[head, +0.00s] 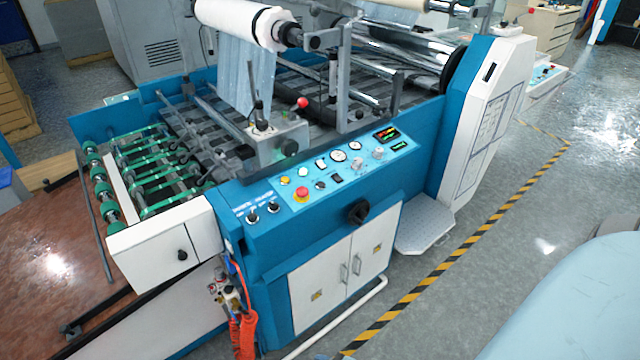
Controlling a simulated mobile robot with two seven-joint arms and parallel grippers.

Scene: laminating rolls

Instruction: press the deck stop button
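A blue and white laminating machine (340,225) fills the middle of the head view. On its sloped light-blue control panel (330,182) a red mushroom-shaped button (302,194) with a yellow collar sits at the lower left. A second red knob (303,103) stands higher, on the grey bracket above the deck. I cannot read a label that says which is the deck stop button. Neither of my grippers is in view, and nothing covers the panel.
Small buttons, round gauges and a red-green display (387,134) share the panel. A black handwheel (358,212) sticks out below it. A white film roll (240,22) hangs above the deck.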

